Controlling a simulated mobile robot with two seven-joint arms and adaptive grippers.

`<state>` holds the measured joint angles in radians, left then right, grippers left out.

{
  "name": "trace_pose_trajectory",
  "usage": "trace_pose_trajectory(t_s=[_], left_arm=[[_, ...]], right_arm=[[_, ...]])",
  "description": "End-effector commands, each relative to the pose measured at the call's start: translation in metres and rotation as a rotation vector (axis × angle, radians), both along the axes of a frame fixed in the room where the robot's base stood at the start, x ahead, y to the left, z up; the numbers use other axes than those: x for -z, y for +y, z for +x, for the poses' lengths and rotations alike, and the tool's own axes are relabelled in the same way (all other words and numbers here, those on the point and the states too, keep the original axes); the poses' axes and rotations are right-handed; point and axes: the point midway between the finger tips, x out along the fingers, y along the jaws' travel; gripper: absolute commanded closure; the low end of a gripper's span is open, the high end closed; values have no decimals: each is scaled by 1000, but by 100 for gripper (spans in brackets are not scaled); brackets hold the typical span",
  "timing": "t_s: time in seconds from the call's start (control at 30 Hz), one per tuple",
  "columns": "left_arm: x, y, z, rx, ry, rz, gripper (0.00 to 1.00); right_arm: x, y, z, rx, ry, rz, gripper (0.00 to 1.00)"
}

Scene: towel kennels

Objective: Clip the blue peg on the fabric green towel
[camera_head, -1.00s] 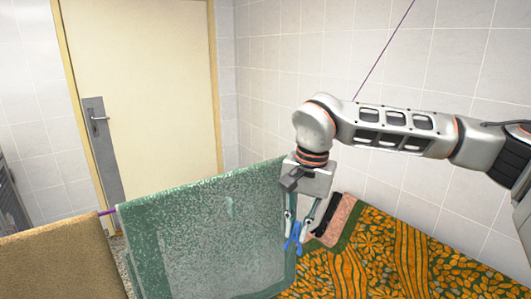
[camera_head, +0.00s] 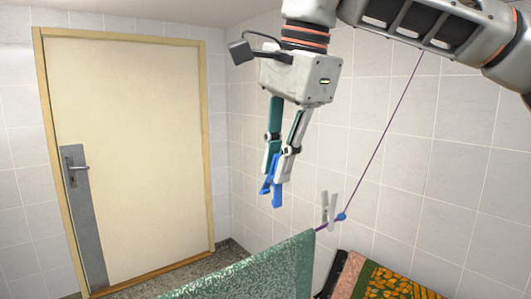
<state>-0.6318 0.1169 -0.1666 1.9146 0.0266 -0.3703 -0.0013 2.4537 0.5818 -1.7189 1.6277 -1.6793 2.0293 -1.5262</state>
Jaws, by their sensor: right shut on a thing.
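The green fabric towel (camera_head: 262,272) hangs over a purple line at the bottom of the view; only its upper part shows. My right gripper (camera_head: 281,160) points down above the towel's top edge. It is shut on the blue peg (camera_head: 271,188), whose lower end sticks out below the fingertips. In the picture there is a gap between the peg and the towel. My left gripper is not in view.
An orange patterned towel (camera_head: 390,281) is at lower right. A closed door (camera_head: 135,150) stands at left.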

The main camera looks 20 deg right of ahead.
Motion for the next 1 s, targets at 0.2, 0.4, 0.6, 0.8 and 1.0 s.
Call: trace_pose_trajectory(t_s=[0.2, 0.4, 0.6, 0.8, 1.0], left_arm=[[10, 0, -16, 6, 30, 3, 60], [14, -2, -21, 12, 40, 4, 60], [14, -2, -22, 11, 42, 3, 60], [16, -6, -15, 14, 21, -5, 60], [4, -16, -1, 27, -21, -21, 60]], right_arm=[[5, 0, 0, 1, -3, 1, 99], [20, 0, 0, 0, -2, 1, 99], [39, 0, 0, 0, -2, 1, 99], [58, 0, 0, 0, -3, 1, 99], [74, 0, 0, -1, -3, 1, 99]])
